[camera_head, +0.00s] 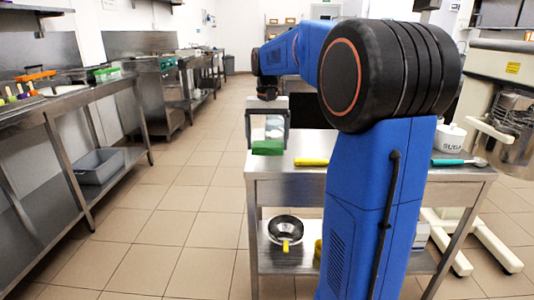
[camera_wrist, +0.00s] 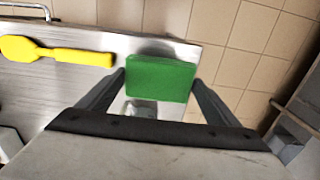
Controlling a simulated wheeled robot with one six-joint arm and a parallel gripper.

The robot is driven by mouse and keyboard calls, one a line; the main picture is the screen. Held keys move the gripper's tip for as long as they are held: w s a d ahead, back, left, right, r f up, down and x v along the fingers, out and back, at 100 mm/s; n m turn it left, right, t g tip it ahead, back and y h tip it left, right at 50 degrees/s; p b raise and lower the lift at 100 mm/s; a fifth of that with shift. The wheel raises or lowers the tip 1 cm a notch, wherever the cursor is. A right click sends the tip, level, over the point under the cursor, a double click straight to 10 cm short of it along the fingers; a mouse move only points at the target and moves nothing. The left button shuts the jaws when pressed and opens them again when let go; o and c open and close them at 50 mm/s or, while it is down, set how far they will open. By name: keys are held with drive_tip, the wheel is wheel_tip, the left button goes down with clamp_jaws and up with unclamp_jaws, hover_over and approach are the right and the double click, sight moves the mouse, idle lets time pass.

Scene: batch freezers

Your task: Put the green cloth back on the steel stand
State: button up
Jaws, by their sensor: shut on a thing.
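The green cloth (camera_wrist: 160,79) is a folded flat block between the two fingers of my gripper (camera_wrist: 158,84). In the head view, the cloth (camera_head: 267,147) shows at the lower end of my gripper (camera_head: 267,138), over the left end of the steel stand (camera_head: 310,176). The stand's metal top (camera_wrist: 100,45) lies under the cloth in the wrist view, with its edge close to the right of the cloth. I cannot tell whether the cloth touches the top.
A yellow utensil (camera_head: 311,161) lies on the stand close to the cloth. A sugar pot (camera_head: 450,136) and a teal-handled tool (camera_head: 458,162) are at its right end. The tiled floor (camera_head: 185,215) to the left is clear.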

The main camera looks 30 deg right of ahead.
sight(267, 144)
drive_tip(key=shift+f, duration=2.05)
drive_tip(key=shift+f, duration=0.1)
drive_tip(key=o, duration=0.9)
wheel_tip(267, 144, up, 12)
drive_tip(key=shift+r, duration=0.15)
drive_tip(key=s+a+f+n+t, duration=0.1)
drive_tip(key=s+a+f, duration=0.4)
drive_tip(key=s, duration=0.5)
drive_tip(key=s+a+f+n+t, duration=0.2)
drive_tip(key=s+a+f, duration=0.3)
drive_tip(key=s+f, duration=0.3)
drive_tip(key=s+a+f+n+t, duration=0.1)
drive_tip(key=s+a+f+n, duration=0.2)
drive_tip(key=s, duration=0.9)
drive_tip(key=shift+s+a+f+n+t, duration=0.15)
drive_tip(key=shift+a+f, duration=0.3)
drive_tip(key=shift+f, duration=0.3)
drive_tip(key=shift+w+a+f+n+t, duration=0.1)
drive_tip(key=shift+a+f, duration=0.4)
drive_tip(key=shift+f, duration=0.3)
drive_tip(key=shift+s+a+f+n+t, duration=0.15)
drive_tip(key=shift+a+f, duration=0.3)
drive_tip(key=shift+f, duration=0.3)
